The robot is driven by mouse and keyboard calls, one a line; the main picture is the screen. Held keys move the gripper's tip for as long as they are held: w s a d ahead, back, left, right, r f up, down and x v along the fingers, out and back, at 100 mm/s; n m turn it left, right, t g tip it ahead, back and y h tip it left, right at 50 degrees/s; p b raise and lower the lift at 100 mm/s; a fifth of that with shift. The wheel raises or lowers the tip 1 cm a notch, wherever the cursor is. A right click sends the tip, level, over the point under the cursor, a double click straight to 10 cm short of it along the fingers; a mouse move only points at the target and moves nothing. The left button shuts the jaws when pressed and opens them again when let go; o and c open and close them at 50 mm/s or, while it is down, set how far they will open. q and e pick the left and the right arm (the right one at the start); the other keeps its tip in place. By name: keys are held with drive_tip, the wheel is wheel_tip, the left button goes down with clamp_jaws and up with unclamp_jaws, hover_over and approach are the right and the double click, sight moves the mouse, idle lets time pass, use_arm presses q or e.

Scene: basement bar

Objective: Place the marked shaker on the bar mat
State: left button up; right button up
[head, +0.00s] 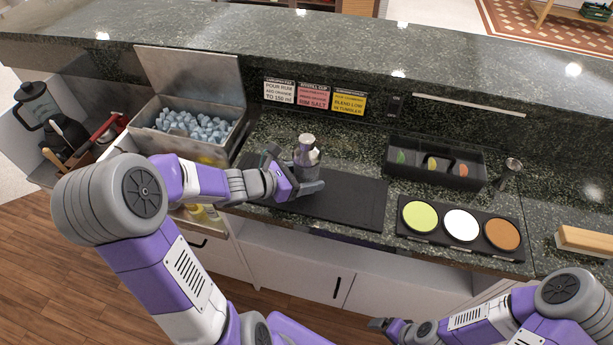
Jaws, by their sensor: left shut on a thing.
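The shaker (307,153) is a small metal bottle-shaped vessel with a narrower top, and it stands upright. My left gripper (304,184) is shut around its lower part, which the fingers partly hide. The bar mat (347,200) is a dark rectangular mat on the counter. The shaker is over the mat's left part; I cannot tell whether its base touches the mat. Any mark on the shaker is too small to make out. My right gripper (382,325) is low at the bottom of the view, in front of the cabinets, away from the shaker; its jaws are unclear.
An open ice bin (238,137) stands left of the mat. A garnish box (433,163) and a tray of three coloured discs (407,228) are to the right, with a small metal tool (513,166) beyond. Three signs (313,95) are on the raised ledge behind.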

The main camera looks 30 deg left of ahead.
use_arm(q)
drive_tip(key=shift+f, duration=0.1)
drive_tip(key=o, duration=0.8)
drive_tip(key=shift+f, duration=0.15)
drive_tip(key=o, duration=0.5)
drive_tip(key=shift+r, duration=0.2)
drive_tip(key=shift+s+a+r, duration=0.2)
drive_tip(key=shift+r, duration=0.05)
drive_tip(key=p+v, duration=0.4)
drive_tip(key=v, duration=0.7)
drive_tip(key=shift+s, duration=0.25)
drive_tip(key=shift+f, duration=0.1)
